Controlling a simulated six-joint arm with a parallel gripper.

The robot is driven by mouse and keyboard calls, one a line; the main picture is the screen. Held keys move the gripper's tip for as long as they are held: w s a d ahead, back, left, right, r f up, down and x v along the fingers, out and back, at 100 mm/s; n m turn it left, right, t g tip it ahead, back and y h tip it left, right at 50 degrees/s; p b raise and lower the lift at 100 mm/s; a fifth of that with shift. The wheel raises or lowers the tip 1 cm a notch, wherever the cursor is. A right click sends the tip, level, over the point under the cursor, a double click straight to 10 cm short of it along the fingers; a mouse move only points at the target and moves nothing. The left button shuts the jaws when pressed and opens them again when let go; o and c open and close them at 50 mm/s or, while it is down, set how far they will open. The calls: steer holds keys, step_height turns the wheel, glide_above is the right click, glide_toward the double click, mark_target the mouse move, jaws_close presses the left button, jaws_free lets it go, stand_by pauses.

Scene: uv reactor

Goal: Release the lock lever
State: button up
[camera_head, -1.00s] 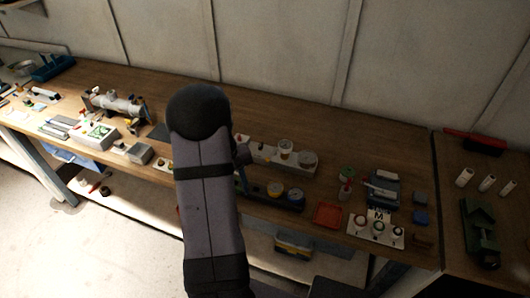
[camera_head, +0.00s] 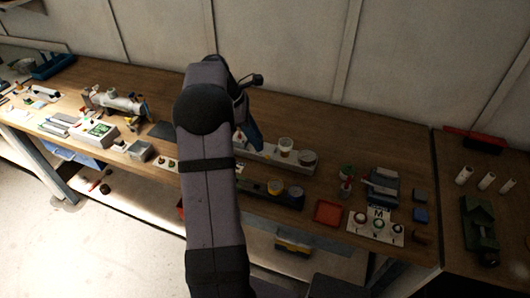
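A metal cylindrical device (camera_head: 122,105) with dark end parts, which may be the UV reactor, lies on the bench left of my arm. I cannot make out a lock lever on it or elsewhere; it is too small to tell or hidden. My gripper (camera_head: 256,146) shows just right of my arm, pointing down above the bench near a pale strip with cups (camera_head: 270,154). It is well to the right of the cylindrical device. Its fingers are small and dark, so I cannot tell whether they are open or shut. My arm hides part of the bench behind it.
A white box with a green display (camera_head: 98,134) and a small grey box (camera_head: 141,150) stand left of my arm. A red tray (camera_head: 328,212), a white panel with round knobs (camera_head: 376,226) and a green vise-like tool (camera_head: 481,225) are right. The bench's back strip is mostly clear.

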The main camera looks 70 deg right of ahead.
mark_target(267, 156)
steer(key=shift+p+x, duration=1.2)
steer(key=shift+x, duration=2.4)
jaws_close()
